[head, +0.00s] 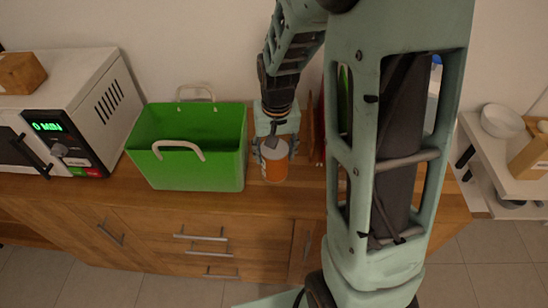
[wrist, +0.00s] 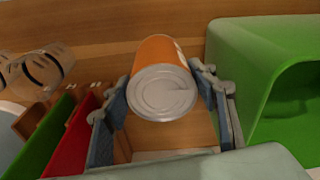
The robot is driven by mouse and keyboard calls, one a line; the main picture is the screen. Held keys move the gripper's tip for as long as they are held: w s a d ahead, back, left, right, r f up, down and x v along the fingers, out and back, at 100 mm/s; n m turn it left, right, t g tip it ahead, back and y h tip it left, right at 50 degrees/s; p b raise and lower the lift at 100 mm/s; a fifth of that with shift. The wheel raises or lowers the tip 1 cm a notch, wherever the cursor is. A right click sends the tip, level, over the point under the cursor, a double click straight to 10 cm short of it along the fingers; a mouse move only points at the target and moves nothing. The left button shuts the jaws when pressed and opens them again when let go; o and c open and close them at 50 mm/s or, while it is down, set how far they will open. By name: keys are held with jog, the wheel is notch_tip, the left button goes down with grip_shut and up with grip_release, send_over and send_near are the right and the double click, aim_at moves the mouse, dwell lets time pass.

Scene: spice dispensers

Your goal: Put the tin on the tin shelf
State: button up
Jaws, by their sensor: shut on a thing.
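An orange tin (head: 273,169) with a silver lid is between the fingers of my gripper (head: 274,150) in the head view, over the wooden counter near its front edge. In the wrist view the tin (wrist: 162,80) shows its round metal end, with a gripper finger on each side. My gripper (wrist: 165,100) is shut on the tin. I cannot tell whether the tin's base touches the counter. I cannot make out with certainty which surface is the tin shelf.
A green basket (head: 197,170) with pale handles stands close to the left of the tin. A white microwave (head: 90,105) is farther left. Upright red and green panels (wrist: 82,130) are beside my gripper in the wrist view. A white shelf unit (head: 500,150) with a bowl (head: 502,121) is at the right.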

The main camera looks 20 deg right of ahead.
jog(key=f+b, duration=0.1)
jog(key=f, duration=0.1)
jog(key=f+b, duration=0.1)
jog(key=shift+w+d+f+b, duration=0.3)
jog(key=shift+w+d, duration=0.05)
jog(key=shift+f, duration=0.15)
jog(key=shift+f, duration=0.1)
jog(key=shift+f+b, duration=0.15)
jog(key=shift+b, duration=0.15)
jog(key=o, duration=1.6)
jog(key=shift+r, duration=0.2)
